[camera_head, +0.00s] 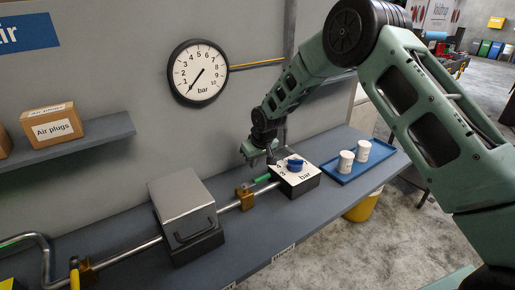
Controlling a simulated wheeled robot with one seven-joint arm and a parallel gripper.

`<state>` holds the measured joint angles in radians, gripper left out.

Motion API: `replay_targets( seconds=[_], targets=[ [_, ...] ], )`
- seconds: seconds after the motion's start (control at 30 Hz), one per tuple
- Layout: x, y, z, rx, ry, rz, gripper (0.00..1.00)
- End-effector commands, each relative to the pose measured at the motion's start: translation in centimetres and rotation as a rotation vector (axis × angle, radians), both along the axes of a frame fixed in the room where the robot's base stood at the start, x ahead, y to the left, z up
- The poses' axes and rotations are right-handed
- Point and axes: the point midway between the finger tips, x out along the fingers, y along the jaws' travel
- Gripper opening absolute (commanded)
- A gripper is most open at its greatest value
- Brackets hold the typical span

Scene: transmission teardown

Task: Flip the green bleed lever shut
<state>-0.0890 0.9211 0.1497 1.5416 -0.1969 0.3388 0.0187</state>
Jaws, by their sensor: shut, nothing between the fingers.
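The green bleed lever (263,178) sits on the pipe just left of the white box with a blue knob (295,164). It looks roughly in line with the pipe, but its exact angle is too small to tell. My gripper (256,163) hangs just above and behind the lever. It is shut and empty. Whether the fingertips touch the lever cannot be seen clearly.
A grey box with a handle (184,210) stands left on the bench. A blue tray (345,166) with two white containers lies to the right. A round gauge (198,72) hangs on the wall. A shelf (80,142) holds an "Air plugs" box (52,126).

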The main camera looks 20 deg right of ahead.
Motion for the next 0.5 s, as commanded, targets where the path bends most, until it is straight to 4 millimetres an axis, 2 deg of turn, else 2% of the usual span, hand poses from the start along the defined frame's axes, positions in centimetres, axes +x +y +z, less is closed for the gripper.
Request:
replay_targets(
  seconds=[0.03, 0.2, 0.5],
  targets=[
    [-1.1, -0.4, 0.5, -0.002, 0.004, 0.000, 0.00],
    [-2.9, -1.0, -0.1, -0.001, 0.003, -0.001, 0.00],
    [-3.7, -1.2, -0.5, -0.001, 0.001, 0.000, 0.00]
  ],
)
